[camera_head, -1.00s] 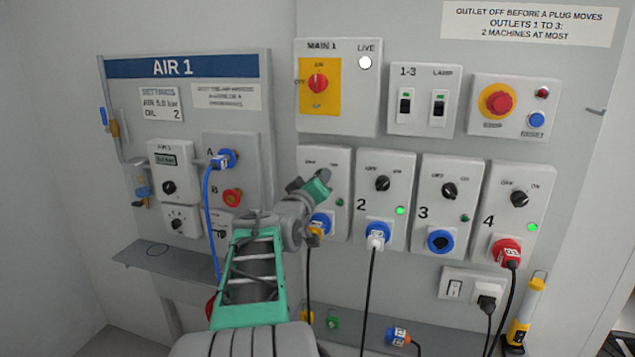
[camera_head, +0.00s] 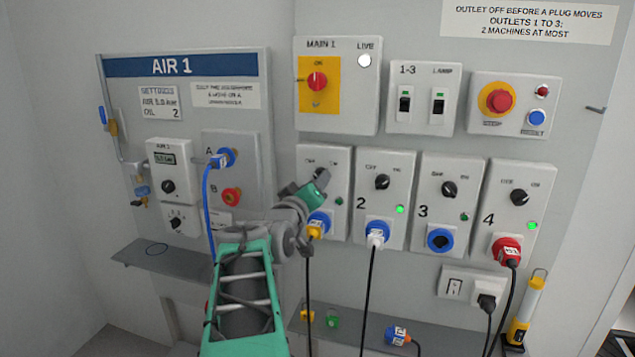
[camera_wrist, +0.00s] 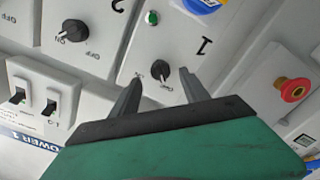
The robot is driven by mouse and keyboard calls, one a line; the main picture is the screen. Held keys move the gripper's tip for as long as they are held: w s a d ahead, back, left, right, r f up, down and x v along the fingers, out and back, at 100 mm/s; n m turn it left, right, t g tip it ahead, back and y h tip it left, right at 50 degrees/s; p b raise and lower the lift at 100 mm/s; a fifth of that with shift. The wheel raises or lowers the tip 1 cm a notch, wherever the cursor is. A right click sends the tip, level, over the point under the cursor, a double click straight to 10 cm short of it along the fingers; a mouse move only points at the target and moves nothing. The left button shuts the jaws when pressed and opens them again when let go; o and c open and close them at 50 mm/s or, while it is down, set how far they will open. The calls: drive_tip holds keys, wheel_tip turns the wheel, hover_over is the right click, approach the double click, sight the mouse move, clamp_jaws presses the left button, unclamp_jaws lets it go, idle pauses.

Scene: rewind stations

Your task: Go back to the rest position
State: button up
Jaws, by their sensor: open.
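My gripper (camera_head: 321,174) is open in front of the upper part of the outlet 1 panel (camera_head: 310,208). In the wrist view its two dark fingers (camera_wrist: 163,88) stand apart on either side of the black outlet 1 knob (camera_wrist: 160,74). I cannot tell whether either finger touches the knob. Nothing is held. In the head view the gripper partly hides this knob. The outlet 1 lamp (camera_head: 339,201) looks dark green.
Outlet 3 (camera_head: 440,240) is empty; outlet 4 holds a red plug (camera_head: 507,250). The AIR 1 panel (camera_head: 256,100) is left. A loose blue plug (camera_head: 397,335) lies on the lower shelf (camera_head: 450,342).

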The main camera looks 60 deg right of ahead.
drive_tip(key=shift+s+a, duration=0.2)
drive_tip(key=shift+a, duration=0.75)
drive_tip(key=shift+s+a, duration=0.15)
drive_tip(key=shift+a, duration=0.8)
